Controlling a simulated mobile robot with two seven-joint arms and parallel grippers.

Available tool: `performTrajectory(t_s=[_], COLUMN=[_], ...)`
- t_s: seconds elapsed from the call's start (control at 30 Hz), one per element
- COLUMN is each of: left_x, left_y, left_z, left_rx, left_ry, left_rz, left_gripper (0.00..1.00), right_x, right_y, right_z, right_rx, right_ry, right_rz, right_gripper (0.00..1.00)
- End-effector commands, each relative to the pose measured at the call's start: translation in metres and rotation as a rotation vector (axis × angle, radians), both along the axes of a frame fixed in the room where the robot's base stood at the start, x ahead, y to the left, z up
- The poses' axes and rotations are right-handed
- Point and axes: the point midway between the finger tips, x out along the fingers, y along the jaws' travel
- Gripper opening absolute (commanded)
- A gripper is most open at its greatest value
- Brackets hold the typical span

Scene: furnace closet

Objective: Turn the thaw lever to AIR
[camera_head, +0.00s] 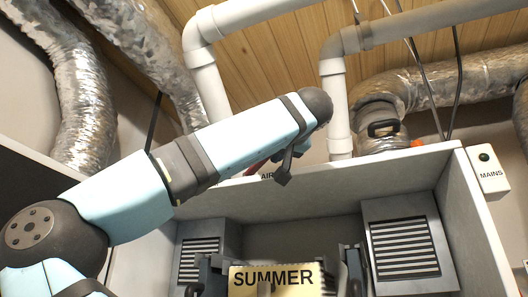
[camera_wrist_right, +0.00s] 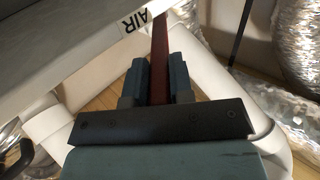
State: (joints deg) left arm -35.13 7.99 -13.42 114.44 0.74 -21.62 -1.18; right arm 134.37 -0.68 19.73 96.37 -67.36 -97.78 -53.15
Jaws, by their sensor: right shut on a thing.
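The thaw lever (camera_wrist_right: 160,42) is a dark red bar in the right wrist view, standing right beside the white AIR label (camera_wrist_right: 133,22). My right gripper (camera_wrist_right: 159,78) is shut on the lever, with one finger on each side of it. In the head view a bit of red lever (camera_head: 256,167) shows next to the AIR label (camera_head: 267,176) on the cabinet's upper edge. My arm crosses in front of it and hides most of the lever. The lever's pivot and other end are hidden. My left gripper cannot be made out.
A grey open cabinet (camera_head: 452,200) holds two louvred vents (camera_head: 404,248) and a yellow SUMMER plate (camera_head: 243,280) between dark brackets. A MAINS box (camera_head: 489,172) is at its right. White pipes (camera_head: 340,115) and silver ducts (camera_head: 80,105) crowd the space above.

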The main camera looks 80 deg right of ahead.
Motion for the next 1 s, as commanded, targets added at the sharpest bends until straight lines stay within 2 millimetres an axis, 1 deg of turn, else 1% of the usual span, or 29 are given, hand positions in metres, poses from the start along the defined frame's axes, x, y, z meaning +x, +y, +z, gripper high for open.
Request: performTrajectory(t_s=[0.07, 0.1, 0.17, 0.2, 0.5, 0.63, 0.77, 1.0], left_x=[0.0, 0.0, -0.001, -0.001, -0.002, -0.002, -0.002, -0.002], left_y=[0.0, 0.0, 0.0, 0.0, 0.0, 0.0, 0.0, 0.0], left_z=[0.0, 0.0, -0.001, -0.001, -0.004, -0.007, -0.013, -0.025], left_rx=[0.0, 0.001, 0.001, 0.001, 0.002, 0.001, 0.001, 0.0], left_ry=[0.001, 0.002, 0.004, 0.004, 0.008, 0.007, 0.006, 0.006], left_rz=[0.0, 0.0, 0.0, 0.0, -0.001, -0.001, -0.001, 0.0], left_gripper=[0.43, 0.43, 0.43, 0.43, 0.43, 0.43, 0.43, 0.43], right_x=[0.001, 0.001, 0.001, 0.001, 0.0, -0.006, -0.02, -0.052], right_y=[0.0, 0.0, 0.0, 0.0, 0.001, 0.009, 0.029, 0.075], right_z=[0.002, 0.002, 0.002, 0.002, 0.001, 0.0, -0.001, -0.001], right_rx=[-0.004, -0.004, -0.003, -0.003, -0.001, -0.003, -0.003, -0.004], right_ry=[0.0, 0.0, 0.001, 0.001, 0.0, -0.001, -0.002, -0.003], right_rz=[0.002, 0.002, 0.001, 0.001, 0.0, 0.0, 0.0, 0.001], right_gripper=[0.0, 0.23, 0.37, 0.46, 0.47, 0.47, 0.47, 0.47])
